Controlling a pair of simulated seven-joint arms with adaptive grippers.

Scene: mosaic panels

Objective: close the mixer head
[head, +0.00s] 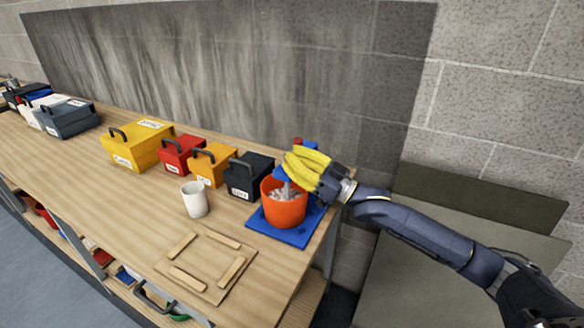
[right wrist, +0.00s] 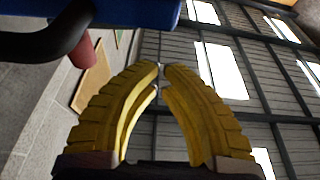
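The mixer stands near the table's right end, with a blue base plate (head: 312,229) and an orange bowl (head: 284,213) holding pale contents. Its blue mixer head (head: 281,174) is mostly hidden behind my right gripper. A red part (head: 297,142) shows just above the fingers. My right gripper (head: 288,163) has yellow fingers and is over the bowl, at the mixer head. In the right wrist view, the right gripper (right wrist: 161,68) has its fingertips together with nothing between them. A blue body (right wrist: 125,14) spans the top left there. I cannot tell whether the fingers touch it. My left gripper is out of view.
A white cup (head: 195,199) stands left of the mixer. Black (head: 249,176), orange (head: 211,165), red (head: 181,153) and yellow (head: 138,146) toolboxes line the back. A wooden board with strips (head: 205,266) lies in front. The table's right edge is close to the mixer.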

